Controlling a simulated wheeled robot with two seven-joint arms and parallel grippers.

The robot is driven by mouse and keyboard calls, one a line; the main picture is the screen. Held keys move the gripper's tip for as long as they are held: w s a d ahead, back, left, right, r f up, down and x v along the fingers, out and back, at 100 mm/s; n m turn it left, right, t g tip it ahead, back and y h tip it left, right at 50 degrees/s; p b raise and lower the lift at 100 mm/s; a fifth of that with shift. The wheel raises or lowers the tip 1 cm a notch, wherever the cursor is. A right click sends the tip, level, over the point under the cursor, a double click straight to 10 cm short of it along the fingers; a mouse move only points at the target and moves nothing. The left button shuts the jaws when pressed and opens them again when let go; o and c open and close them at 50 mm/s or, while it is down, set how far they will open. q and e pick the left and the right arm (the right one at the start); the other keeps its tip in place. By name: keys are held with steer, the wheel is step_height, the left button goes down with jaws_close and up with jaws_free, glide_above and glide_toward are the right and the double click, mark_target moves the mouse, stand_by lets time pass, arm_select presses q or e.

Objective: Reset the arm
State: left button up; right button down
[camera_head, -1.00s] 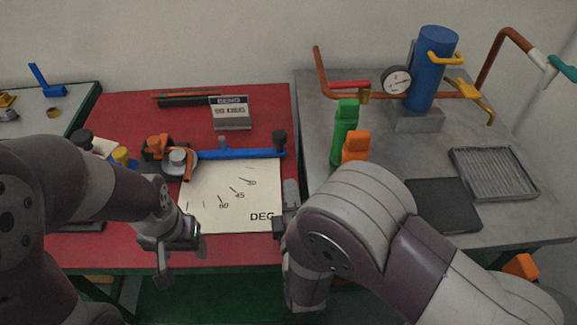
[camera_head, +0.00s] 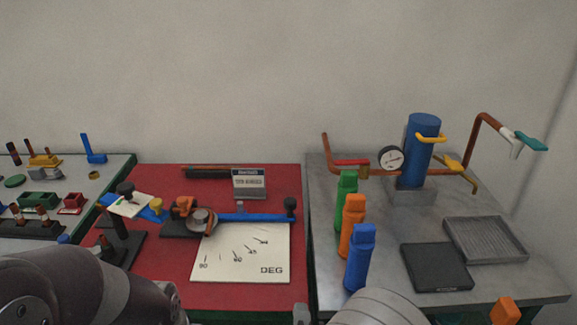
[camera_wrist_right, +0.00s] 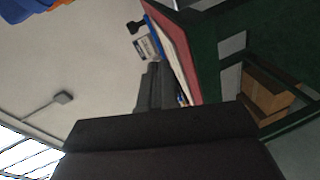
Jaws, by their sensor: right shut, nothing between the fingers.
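My left arm (camera_head: 90,290) lies low at the bottom left of the head view; its gripper is out of the picture. My right arm (camera_head: 378,308) shows only as a rounded pale top at the bottom edge. My right gripper (camera_head: 302,314) just shows beside it, mostly cut off by the edge. In the right wrist view the right gripper (camera_wrist_right: 160,85) is shut and empty, and the edge of the red table (camera_wrist_right: 178,45) is beyond it.
The red bench holds a bending tool with a blue bar (camera_head: 255,217) and a degree plate (camera_head: 240,258). The grey table has green (camera_head: 345,200), orange (camera_head: 352,228) and blue (camera_head: 359,260) bottles, a blue cylinder (camera_head: 419,155), a black pad (camera_head: 436,267) and a ribbed tray (camera_head: 486,240).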

steer(key=f+g, duration=0.1)
steer(key=f+m+g, duration=0.1)
steer(key=a+f, duration=0.1)
steer(key=f, duration=0.1)
steer(key=shift+s+m+g+y, duration=0.3)
steer(key=shift+s+g, duration=0.1)
steer(key=s+d+f+m+g, duration=0.1)
steer(key=s+f+m+g, duration=0.2)
steer(key=s+m+g, duration=0.5)
steer(key=s+d+r+m+g+h, duration=0.25)
steer(key=d+r+m+g, duration=0.2)
steer(key=d, duration=0.55)
steer(key=w+d+r+m, duration=0.2)
steer(key=d+r, duration=0.2)
steer(key=d, duration=0.2)
arm_select(q)
step_height(320, 180, up, 13)
steer(key=p, duration=1.3)
steer(key=shift+w, duration=0.2)
arm_select(e)
step_height(320, 180, up, 13)
steer(key=shift+a+f+t, duration=0.15)
steer(key=shift+f+t, duration=0.05)
steer(key=shift+t, duration=0.25)
arm_select(q)
steer(key=shift+f, duration=0.1)
arm_select(e)
steer(key=shift+s+y, duration=0.1)
steer(key=shift+y, duration=0.15)
